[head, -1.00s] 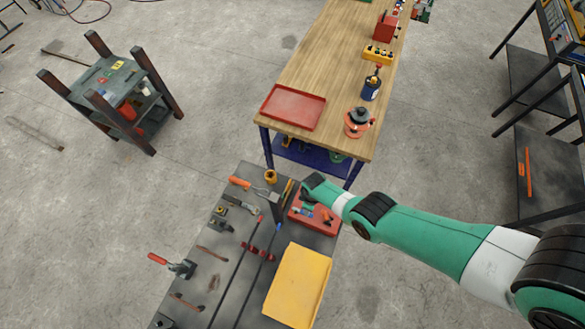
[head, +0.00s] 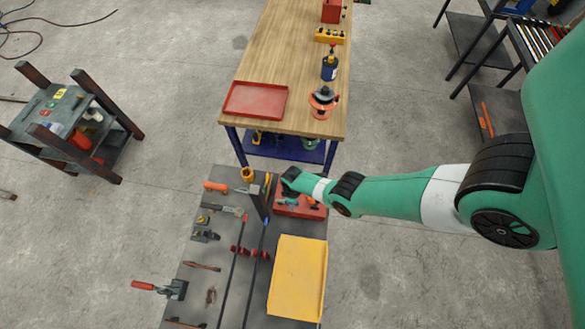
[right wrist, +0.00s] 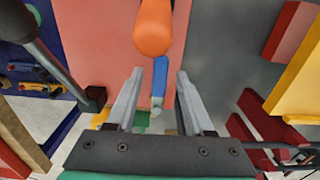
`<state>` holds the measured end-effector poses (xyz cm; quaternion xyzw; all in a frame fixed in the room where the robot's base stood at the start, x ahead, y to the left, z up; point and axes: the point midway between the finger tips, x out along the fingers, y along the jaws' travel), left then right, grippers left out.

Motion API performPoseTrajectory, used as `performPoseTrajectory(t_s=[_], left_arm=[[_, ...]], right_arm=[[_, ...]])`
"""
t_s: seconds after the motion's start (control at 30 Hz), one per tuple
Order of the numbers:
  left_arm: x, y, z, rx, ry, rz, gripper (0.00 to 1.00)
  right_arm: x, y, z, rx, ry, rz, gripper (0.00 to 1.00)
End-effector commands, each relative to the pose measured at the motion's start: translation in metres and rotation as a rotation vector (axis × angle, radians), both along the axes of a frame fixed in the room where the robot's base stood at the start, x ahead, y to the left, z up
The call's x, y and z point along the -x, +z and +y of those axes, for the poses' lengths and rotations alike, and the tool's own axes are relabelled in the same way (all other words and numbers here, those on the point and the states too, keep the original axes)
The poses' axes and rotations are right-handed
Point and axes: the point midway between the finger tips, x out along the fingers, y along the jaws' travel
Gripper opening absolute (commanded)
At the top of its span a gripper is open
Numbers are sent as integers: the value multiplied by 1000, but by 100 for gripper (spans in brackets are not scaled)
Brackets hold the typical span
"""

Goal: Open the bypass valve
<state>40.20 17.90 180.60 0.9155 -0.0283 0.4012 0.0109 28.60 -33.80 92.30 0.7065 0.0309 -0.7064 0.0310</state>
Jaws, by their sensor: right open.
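A red block (head: 300,212) with a teal fitting (head: 289,202) and an orange piece (head: 314,204) lies on the grey bench, partly covered by my right arm. I cannot tell for sure which part is the bypass valve. In the right wrist view an orange rounded handle (right wrist: 153,28) stands before the red surface (right wrist: 95,35), with a blue bar (right wrist: 160,78) below it. My right gripper (right wrist: 160,73) is open, and the blue bar shows between its fingers, not visibly gripped. Its fingers are not clear in the head view. My left gripper is out of view.
A yellow tray (head: 298,280) lies close to the red block on the grey bench (head: 232,292). A wooden table (head: 285,65) with a red tray (head: 256,100) is beyond.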

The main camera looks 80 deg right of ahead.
Motion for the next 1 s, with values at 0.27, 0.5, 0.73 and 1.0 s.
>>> performPoseTrajectory(t_s=[0.27,0.5,0.73,1.0], left_arm=[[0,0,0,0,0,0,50],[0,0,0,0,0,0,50],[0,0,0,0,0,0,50],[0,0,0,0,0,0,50]], right_arm=[[0,0,0,0,0,0,6],[0,0,0,0,0,0,0],[0,0,0,0,0,0,0],[0,0,0,0,0,0,0]])
